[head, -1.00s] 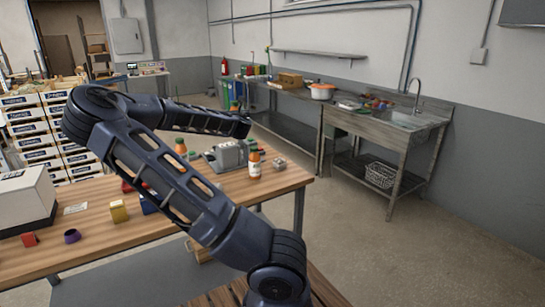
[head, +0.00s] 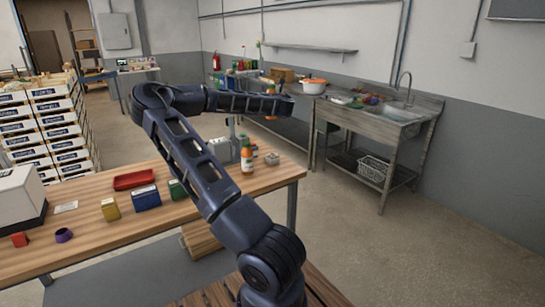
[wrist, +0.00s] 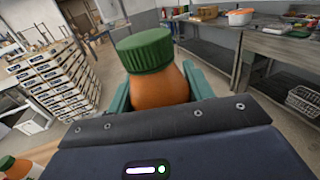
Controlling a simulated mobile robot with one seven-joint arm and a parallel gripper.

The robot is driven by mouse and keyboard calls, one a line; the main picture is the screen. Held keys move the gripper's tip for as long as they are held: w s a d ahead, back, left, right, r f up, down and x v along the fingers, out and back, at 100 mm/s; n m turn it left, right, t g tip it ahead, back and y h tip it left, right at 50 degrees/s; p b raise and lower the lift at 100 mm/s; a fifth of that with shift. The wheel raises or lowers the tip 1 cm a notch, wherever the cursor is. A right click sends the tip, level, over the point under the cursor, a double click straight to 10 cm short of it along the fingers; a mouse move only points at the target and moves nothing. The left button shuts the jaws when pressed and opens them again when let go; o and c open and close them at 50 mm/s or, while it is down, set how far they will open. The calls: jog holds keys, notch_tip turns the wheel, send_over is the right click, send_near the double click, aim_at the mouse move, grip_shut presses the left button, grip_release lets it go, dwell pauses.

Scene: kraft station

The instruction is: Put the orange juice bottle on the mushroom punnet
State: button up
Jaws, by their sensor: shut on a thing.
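My gripper (wrist: 160,100) is shut on an orange juice bottle (wrist: 160,88) with a green ribbed cap, shown close up between the fingers in the wrist view. In the head view my gripper (head: 285,105) is raised beyond the table, and an orange patch of the bottle (head: 270,91) shows by the arm's end. A similar bottle (head: 247,158) with a white label stands on the table. I cannot make out the mushroom punnet for certain; a small greyish block (head: 272,159) sits near the table's right corner.
The wooden table (head: 95,245) bears a red tray (head: 134,179), a blue box (head: 146,198), a yellow box (head: 110,210), a purple ring (head: 64,235) and a red cube (head: 19,239). Stacked crates (head: 50,125) stand left. The sink bench (head: 400,125) stands beyond open floor.

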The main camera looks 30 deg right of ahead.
notch_tip(320, 180, down, 20)
jog(key=shift+d, duration=0.25)
dwell(0.5)
jog(key=shift+s, duration=0.1)
jog(key=o, duration=1.2)
jog(key=shift+f, duration=0.1)
